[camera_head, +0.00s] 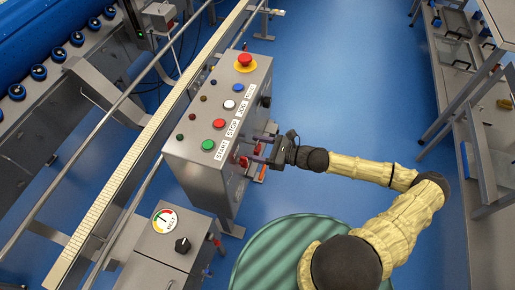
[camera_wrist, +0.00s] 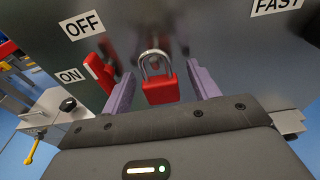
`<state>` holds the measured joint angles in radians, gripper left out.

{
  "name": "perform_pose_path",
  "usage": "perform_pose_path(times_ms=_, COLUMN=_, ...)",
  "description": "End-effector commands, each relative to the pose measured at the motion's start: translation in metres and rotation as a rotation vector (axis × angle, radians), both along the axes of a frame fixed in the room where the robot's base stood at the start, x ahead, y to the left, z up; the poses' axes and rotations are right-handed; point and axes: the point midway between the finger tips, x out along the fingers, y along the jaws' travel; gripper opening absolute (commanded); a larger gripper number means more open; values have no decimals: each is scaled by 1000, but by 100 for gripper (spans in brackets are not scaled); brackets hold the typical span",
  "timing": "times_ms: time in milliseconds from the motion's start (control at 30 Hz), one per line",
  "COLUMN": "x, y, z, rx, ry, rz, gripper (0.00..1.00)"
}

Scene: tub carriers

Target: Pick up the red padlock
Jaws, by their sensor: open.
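The red padlock (camera_wrist: 162,90) with a silver shackle hangs on the side of the grey metal control box, in the middle of the wrist view. My gripper (camera_wrist: 163,88) is open, with one purple finger on each side of the padlock; a gap shows between the padlock and each finger. In the head view my gripper (camera_head: 255,149) reaches the right side of the control box (camera_head: 197,159). The padlock is hard to make out there among the small red parts beside the fingers.
A red switch handle (camera_wrist: 100,73) stands just left of the left finger, near the ON and OFF labels. The box top carries a red emergency button (camera_head: 245,60) and several coloured buttons. The blue floor (camera_head: 335,80) right of the box is clear.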

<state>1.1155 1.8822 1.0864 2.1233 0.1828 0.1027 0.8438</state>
Motion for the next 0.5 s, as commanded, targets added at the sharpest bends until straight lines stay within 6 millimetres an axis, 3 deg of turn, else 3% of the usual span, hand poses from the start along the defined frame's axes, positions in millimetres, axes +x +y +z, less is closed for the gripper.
perform_pose_path(times_ms=167, x=0, y=0, z=0, rx=0, ry=0, rz=0, gripper=60)
perform_pose_path(times_ms=400, x=0, y=0, z=0, rx=0, ry=0, rz=0, gripper=15)
perform_pose_path(times_ms=500, x=0, y=0, z=0, rx=0, ry=0, rz=0, gripper=7)
